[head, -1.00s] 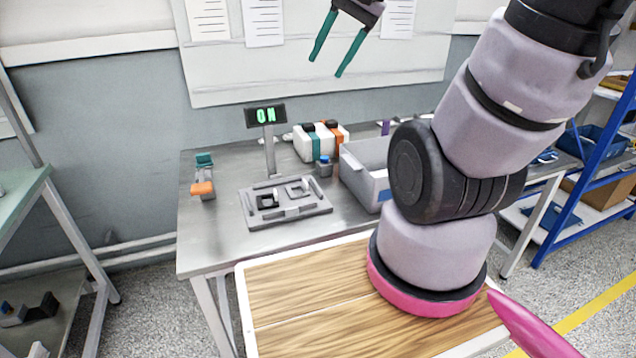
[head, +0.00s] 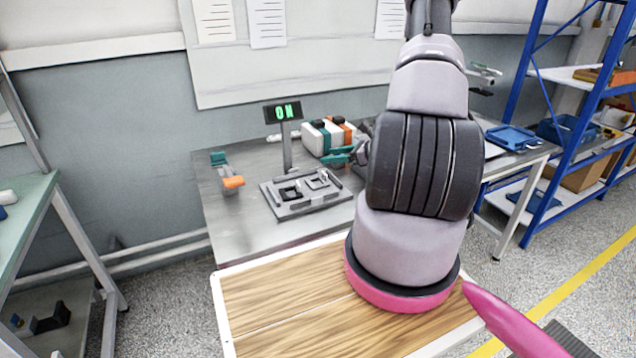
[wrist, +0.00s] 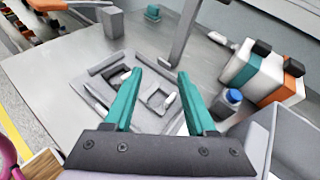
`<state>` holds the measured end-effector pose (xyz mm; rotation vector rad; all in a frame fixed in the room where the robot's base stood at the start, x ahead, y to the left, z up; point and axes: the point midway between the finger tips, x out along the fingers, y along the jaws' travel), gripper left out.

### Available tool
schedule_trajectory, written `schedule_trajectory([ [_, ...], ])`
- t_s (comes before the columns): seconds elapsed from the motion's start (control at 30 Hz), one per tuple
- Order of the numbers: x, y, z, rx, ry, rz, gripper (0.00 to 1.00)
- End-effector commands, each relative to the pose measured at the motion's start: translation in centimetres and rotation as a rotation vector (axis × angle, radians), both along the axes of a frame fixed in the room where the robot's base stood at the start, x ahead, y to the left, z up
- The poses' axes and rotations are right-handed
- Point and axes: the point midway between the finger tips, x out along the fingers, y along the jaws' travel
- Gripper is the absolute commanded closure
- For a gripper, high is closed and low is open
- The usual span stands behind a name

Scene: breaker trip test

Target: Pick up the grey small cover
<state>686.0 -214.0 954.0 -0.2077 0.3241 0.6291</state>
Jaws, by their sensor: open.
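A grey fixture plate (head: 322,203) lies on the metal bench, with a dark square piece (head: 290,191) on its left and a lighter grey square frame (head: 318,181) on its right. In the wrist view the plate (wrist: 148,122) carries the same dark square (wrist: 117,76) and grey square frame (wrist: 158,97). I cannot tell surely which part is the grey small cover. My gripper (wrist: 160,70) is open and empty, its teal fingers pointing toward the plate from above. In the head view the gripper (head: 340,155) is partly hidden behind my arm.
A post with an "ON" display (head: 283,111) stands behind the plate. White, teal and orange blocks (head: 325,136) and a blue-capped item (wrist: 232,97) stand to the right. A grey bin (wrist: 262,140) is close on the gripper's right.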

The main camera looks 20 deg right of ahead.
Motion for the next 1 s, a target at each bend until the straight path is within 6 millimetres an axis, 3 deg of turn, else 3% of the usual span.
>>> schedule_trajectory([
  [0.03, -0.5, -1.0, -2.1, 0.025, 0.023, -0.06, 0.44],
  [0.1, -0.9, -2.2, -4.0, 0.045, 0.044, -0.128, 0.44],
  [0.23, -1.4, -3.3, -6.2, 0.063, 0.065, -0.2, 0.44],
  [0.53, 1.9, -2.0, -8.3, 0.066, 0.069, -0.217, 0.44],
  [0.87, 4.0, -1.0, -9.1, 0.066, 0.068, -0.215, 0.44],
  [1.0, 5.9, -0.2, -9.7, 0.067, 0.068, -0.215, 0.44],
])
